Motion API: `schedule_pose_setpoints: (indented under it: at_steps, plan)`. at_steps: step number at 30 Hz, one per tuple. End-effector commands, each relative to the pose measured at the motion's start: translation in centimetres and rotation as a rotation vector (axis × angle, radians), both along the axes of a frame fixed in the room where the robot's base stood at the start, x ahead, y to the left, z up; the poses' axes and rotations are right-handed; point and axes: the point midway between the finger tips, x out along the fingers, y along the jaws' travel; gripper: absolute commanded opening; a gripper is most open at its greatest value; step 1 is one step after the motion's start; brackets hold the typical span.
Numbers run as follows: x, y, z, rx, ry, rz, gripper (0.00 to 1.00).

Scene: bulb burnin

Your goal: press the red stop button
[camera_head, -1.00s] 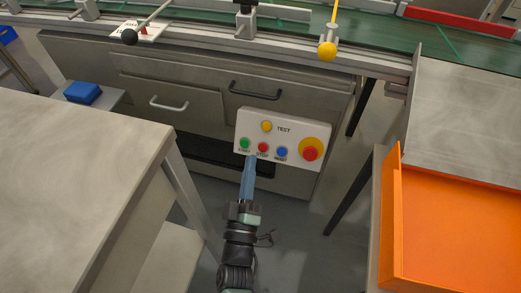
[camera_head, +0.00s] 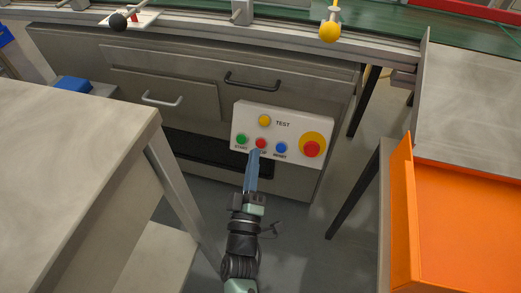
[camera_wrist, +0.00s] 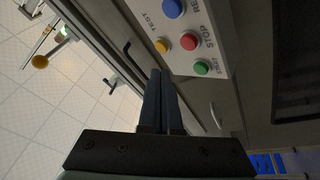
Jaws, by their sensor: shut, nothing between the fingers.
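The red stop button (camera_head: 261,143) is on a white control panel (camera_head: 296,120), between a green start button (camera_head: 241,139) and a blue reset button (camera_head: 281,148). In the wrist view the red button (camera_wrist: 189,41) has the word STOP beside it. My gripper (camera_head: 253,152) is shut and empty, its blue fingers just below the red button, covering part of the STOP label. In the wrist view my fingertips (camera_wrist: 160,73) show apart from the red button. I cannot tell the exact gap to the panel.
A larger red mushroom button on a yellow ring (camera_head: 312,149) sits at the panel's right. A yellow test button (camera_head: 264,120) is above the row. A grey table (camera_head: 70,150) stands at left, an orange tray (camera_head: 402,210) at right. Drawers with handles (camera_head: 252,80) are behind.

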Motion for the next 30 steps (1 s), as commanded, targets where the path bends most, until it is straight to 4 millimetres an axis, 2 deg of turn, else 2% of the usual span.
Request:
schedule_pose_setpoints:
  at_steps: [1, 10, 30]
  plan:
    - [0.6, -0.2, -1.0, -0.001, -0.002, -0.001, 0.00]
    - [2.9, -1.0, -1.9, -0.001, -0.001, -0.001, 0.00]
    - [3.2, -1.1, -1.9, -0.001, 0.000, 0.000, 0.00]
